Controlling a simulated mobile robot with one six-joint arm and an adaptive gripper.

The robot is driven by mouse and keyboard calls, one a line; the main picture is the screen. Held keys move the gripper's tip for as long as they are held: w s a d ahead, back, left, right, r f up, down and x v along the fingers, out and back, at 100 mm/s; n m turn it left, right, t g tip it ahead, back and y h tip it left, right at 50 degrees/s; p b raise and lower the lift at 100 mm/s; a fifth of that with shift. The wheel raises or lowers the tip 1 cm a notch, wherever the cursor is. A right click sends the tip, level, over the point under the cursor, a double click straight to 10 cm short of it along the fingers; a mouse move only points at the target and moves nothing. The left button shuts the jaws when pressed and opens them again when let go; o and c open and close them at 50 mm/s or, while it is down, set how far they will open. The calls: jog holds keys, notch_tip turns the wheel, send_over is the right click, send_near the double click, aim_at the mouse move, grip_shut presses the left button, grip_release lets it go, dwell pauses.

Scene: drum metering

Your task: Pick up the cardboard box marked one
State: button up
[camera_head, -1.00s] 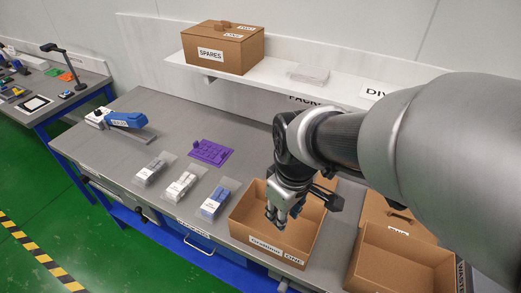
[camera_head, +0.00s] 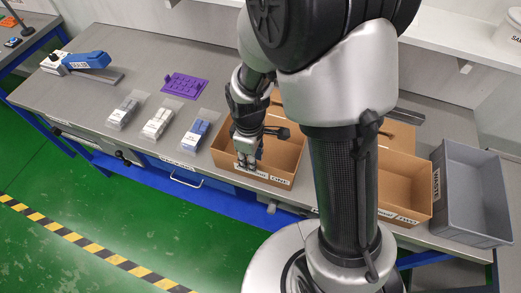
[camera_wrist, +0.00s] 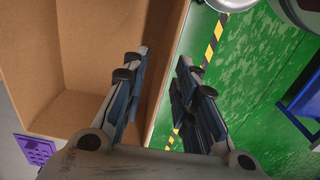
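The open cardboard box marked ONE (camera_head: 284,155) stands on the grey bench, with its label on the front wall. My gripper (camera_head: 246,163) is at this box's front wall, left of its middle, in the head view. In the wrist view my gripper (camera_wrist: 162,62) is open, with a gap between its two fingers. The box (camera_wrist: 90,60) fills the left of that view. Its wall edge runs between the fingers, with one finger over the inside. I cannot tell whether either finger touches the wall. The box looks empty where I can see into it.
Another cardboard box (camera_head: 405,185) and a grey WASTE bin (camera_head: 470,185) stand to the right. Several bagged parts (camera_head: 158,124) and a purple tray (camera_head: 185,86) lie to the left. A blue-handled tool (camera_head: 85,61) is at far left. Green floor lies in front.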

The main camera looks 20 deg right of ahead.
jog(key=b, duration=0.2)
send_over(252, 178)
notch_tip(252, 178, down, 6)
jog(key=shift+w+f, duration=0.15)
jog(key=shift+f, duration=0.05)
jog(key=shift+r, duration=0.1)
grip_shut()
dwell(0.3)
